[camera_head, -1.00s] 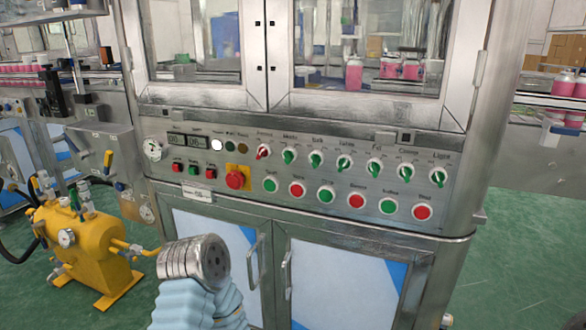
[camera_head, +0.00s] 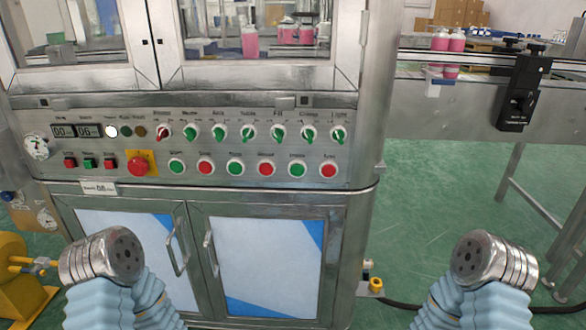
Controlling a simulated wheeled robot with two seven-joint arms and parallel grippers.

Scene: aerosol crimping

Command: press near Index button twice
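The control panel (camera_head: 200,150) spans the machine front in the head view. Its bottom row alternates green and red round buttons. The small labels are too blurred to read surely; the one above the right-hand green button (camera_head: 297,169) may read Index. My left arm ends in a round silver metal piece (camera_head: 105,257) at the lower left, below the panel and apart from it. My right arm ends in a similar piece (camera_head: 487,260) at the lower right, right of the cabinet. No gripper fingers show on either arm.
A red emergency button (camera_head: 139,166) on a yellow plate sits left of the row. Selector knobs (camera_head: 248,132) line the row above. Cabinet doors with handles (camera_head: 210,250) lie below. A conveyor (camera_head: 450,118) stands at right; green floor (camera_head: 430,200) is open beneath it.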

